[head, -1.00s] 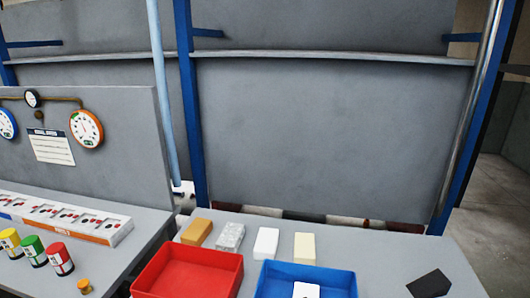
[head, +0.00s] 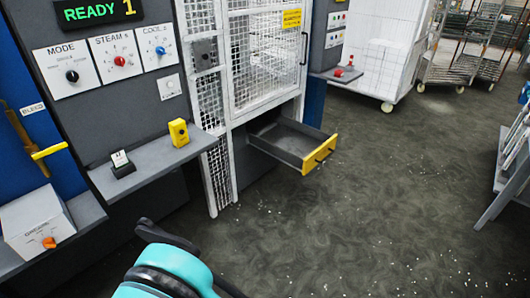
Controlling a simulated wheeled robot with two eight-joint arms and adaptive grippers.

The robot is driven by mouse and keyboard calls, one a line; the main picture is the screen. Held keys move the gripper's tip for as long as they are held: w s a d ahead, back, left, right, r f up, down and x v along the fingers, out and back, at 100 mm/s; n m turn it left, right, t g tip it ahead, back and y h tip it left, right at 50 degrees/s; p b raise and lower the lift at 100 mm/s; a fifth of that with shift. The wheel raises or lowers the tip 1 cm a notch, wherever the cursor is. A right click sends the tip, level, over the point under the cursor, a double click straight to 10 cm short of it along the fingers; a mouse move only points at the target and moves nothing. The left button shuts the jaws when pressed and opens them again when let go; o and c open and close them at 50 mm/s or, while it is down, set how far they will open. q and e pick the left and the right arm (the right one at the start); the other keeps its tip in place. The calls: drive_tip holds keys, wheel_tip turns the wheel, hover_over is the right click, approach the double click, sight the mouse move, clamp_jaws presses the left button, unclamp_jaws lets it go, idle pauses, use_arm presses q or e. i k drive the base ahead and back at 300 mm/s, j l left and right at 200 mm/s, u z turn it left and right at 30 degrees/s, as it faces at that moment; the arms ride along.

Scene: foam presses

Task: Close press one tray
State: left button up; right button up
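The press tray (head: 289,142) is a grey drawer with a yellow front (head: 320,154) and a dark handle. It is pulled out from the lower part of the white mesh-guarded press (head: 265,60) and looks empty. The panel at the upper left reads "READY 1" (head: 98,11). A teal and black part of my arm shows at the bottom centre.
A shelf (head: 150,165) under the panel holds a yellow box (head: 179,133) and a small black stand (head: 123,164). A grease box (head: 38,224) sits at the left. Wheeled carts (head: 465,45) stand at the back right. The floor (head: 370,215) before the tray is open.

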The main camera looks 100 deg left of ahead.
sight(301, 147)
drive_tip(key=u, duration=3)
drive_tip(key=i+l, duration=0.1)
drive_tip(key=i, duration=0.4)
drive_tip(key=i+l+u, duration=0.1)
drive_tip(key=i, duration=0.4)
drive_tip(key=i+l, duration=0.2)
drive_tip(key=i, duration=0.35)
drive_tip(key=i+l+u, duration=0.15)
drive_tip(key=i, duration=0.35)
drive_tip(key=i+l, duration=0.25)
drive_tip(key=i, duration=0.25)
